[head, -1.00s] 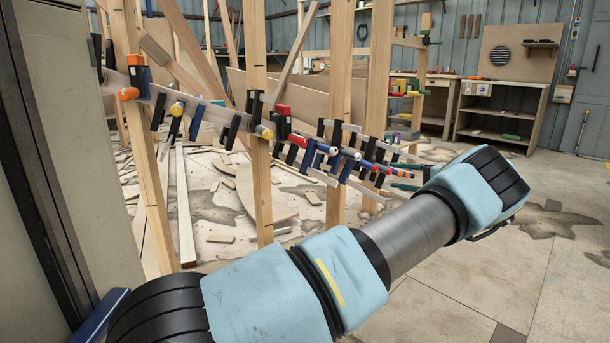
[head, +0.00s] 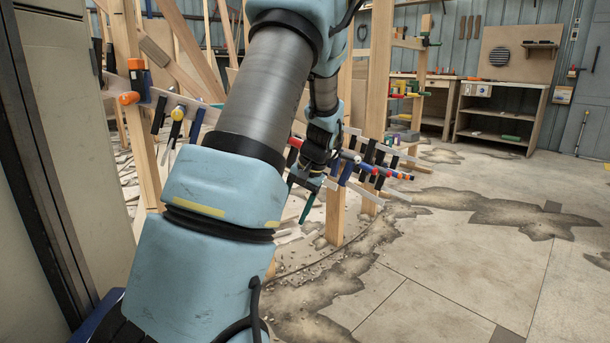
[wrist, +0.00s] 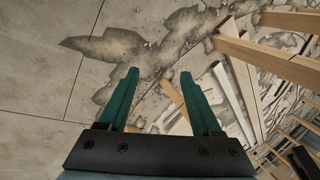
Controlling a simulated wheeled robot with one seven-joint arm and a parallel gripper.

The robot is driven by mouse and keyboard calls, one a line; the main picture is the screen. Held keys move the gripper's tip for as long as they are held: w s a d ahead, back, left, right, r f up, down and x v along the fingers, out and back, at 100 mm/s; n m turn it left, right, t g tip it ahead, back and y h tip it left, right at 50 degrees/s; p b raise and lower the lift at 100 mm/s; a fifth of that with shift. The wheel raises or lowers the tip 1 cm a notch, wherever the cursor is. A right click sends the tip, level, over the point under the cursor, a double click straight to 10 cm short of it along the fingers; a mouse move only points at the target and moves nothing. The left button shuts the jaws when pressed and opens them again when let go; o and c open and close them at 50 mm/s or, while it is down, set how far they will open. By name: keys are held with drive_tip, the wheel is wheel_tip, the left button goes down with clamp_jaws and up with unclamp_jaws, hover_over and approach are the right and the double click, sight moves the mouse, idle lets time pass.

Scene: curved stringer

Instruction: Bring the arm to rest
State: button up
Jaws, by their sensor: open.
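My gripper (wrist: 160,95) shows in the wrist view with its two green fingers spread apart and nothing between them. It points down over the stained concrete floor. In the head view my gripper (head: 298,203) hangs in front of the clamped stringer (head: 362,165), near the wooden posts, with its fingers downward. My blue and grey arm runs up the middle of the head view and covers part of the stringer and posts. I cannot tell whether the gripper touches a clamp or is apart from it.
Wooden posts (head: 378,90) stand behind and beside my arm. Several clamps with orange, yellow, red and blue ends line the stringer. A workbench (head: 500,110) stands at the back right. A beige cabinet (head: 80,130) is close on the left. The floor (head: 480,270) at right is open.

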drive_tip(key=s+a+r+n+h, duration=0.1)
drive_tip(key=s+a+n+h, duration=0.1)
drive_tip(key=s, duration=0.9)
drive_tip(key=s+a+r+n+h, duration=0.1)
drive_tip(key=s+a+r+h, duration=0.1)
drive_tip(key=s, duration=0.8)
wheel_tip(320, 180, up, 38)
drive_tip(key=p, duration=3.8)
drive_tip(key=shift+w+d+f+t+p, duration=0.2)
drive_tip(key=shift+w+f+t+p, duration=0.05)
drive_tip(key=shift+w+t+p, duration=0.05)
